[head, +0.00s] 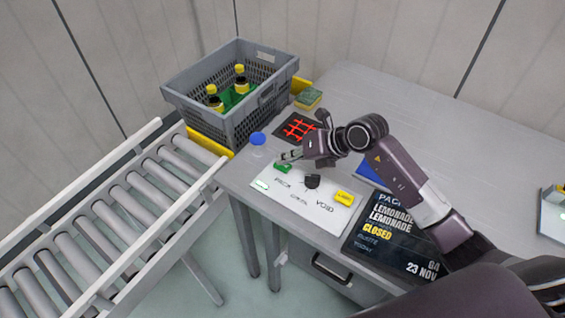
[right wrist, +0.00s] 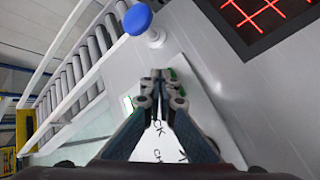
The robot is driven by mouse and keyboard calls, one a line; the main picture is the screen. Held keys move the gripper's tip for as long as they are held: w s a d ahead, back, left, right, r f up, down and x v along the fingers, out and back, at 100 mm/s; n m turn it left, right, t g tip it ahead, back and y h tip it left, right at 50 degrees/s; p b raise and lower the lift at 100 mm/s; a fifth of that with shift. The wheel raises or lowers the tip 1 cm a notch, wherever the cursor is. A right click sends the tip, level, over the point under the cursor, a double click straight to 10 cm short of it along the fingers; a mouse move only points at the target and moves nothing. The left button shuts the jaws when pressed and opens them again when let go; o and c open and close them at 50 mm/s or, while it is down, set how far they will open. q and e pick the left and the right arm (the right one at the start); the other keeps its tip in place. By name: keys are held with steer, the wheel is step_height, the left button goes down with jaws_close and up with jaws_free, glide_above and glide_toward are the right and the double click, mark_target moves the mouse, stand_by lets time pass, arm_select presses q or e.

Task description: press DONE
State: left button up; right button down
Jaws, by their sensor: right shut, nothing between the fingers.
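A blue round-topped button (head: 258,139) on a pale base stands at the table corner near the crate. No DONE lettering is readable on it. It also shows near the top of the right wrist view (right wrist: 138,19). A white panel (head: 300,212) carries a green button (head: 283,168), a black one (head: 312,181) and a yellow one (head: 344,198). My right gripper (head: 283,156) is shut and empty, its tips close to the green button and right of the blue one. In the right wrist view its closed fingers (right wrist: 161,75) partly hide the green button. My left gripper is out of view.
A roller conveyor (head: 110,215) lies left. A black pad with a red grid (head: 298,127), a sponge (head: 308,98) and a dark lemonade sign (head: 395,235) lie on the table (head: 450,130). The back right is mostly clear.

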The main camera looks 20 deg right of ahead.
steer(key=shift+r+p, duration=0.3)
steer(key=shift+r, duration=0.35)
steer(key=shift+r, duration=0.1)
step_height(320, 180, up, 5)
steer(key=p, duration=0.4)
stand_by(0.6)
